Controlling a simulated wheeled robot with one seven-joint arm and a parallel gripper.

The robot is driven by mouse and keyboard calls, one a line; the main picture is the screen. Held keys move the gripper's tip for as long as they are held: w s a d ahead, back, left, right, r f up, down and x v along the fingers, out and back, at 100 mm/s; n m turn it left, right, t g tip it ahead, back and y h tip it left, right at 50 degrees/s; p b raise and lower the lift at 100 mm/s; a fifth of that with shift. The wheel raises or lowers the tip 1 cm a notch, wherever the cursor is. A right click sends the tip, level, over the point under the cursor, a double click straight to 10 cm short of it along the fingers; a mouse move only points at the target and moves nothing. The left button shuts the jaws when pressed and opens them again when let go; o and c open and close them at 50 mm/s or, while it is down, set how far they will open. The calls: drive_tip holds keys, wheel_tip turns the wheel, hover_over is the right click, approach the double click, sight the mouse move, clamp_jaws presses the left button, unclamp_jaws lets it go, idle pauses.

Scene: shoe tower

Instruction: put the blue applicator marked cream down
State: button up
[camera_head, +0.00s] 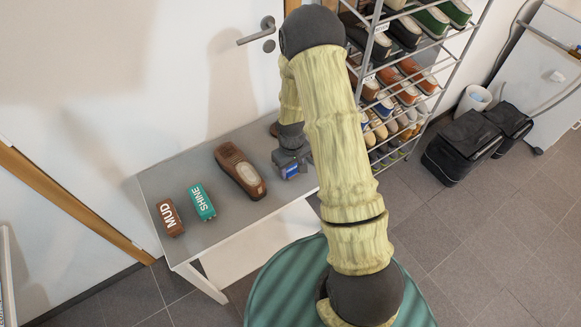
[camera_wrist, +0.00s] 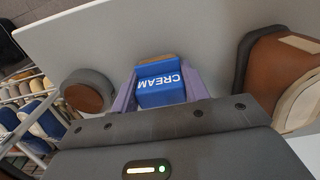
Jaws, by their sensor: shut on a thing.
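The blue applicator marked CREAM (camera_wrist: 160,83) shows in the wrist view with its lettering upside down. My gripper (camera_wrist: 158,92) is shut on it, with a purple finger on each side. In the head view my gripper (camera_head: 290,163) is low over the right part of the grey bench top (camera_head: 215,157), and a little of the blue applicator (camera_head: 292,171) shows between its fingers. I cannot tell whether the applicator touches the bench.
A brown shoe (camera_head: 240,171) lies left of my gripper. Further left are the teal SHINE applicator (camera_head: 201,201) and the brown MUD applicator (camera_head: 169,218). A round grey tin with brown content (camera_wrist: 88,92) stands close by. A shoe rack (camera_head: 405,85) stands at right.

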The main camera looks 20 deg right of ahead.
drive_tip(key=shift+d+f, duration=0.2)
drive_tip(key=shift+d, duration=0.1)
drive_tip(key=o, duration=0.9)
drive_tip(key=shift+a, duration=0.1)
drive_tip(key=shift+r, duration=0.1)
drive_tip(key=shift+r, duration=0.4)
wheel_tip(320, 180, up, 11)
drive_tip(key=shift+r, duration=0.2)
drive_tip(key=shift+s+r, duration=0.1)
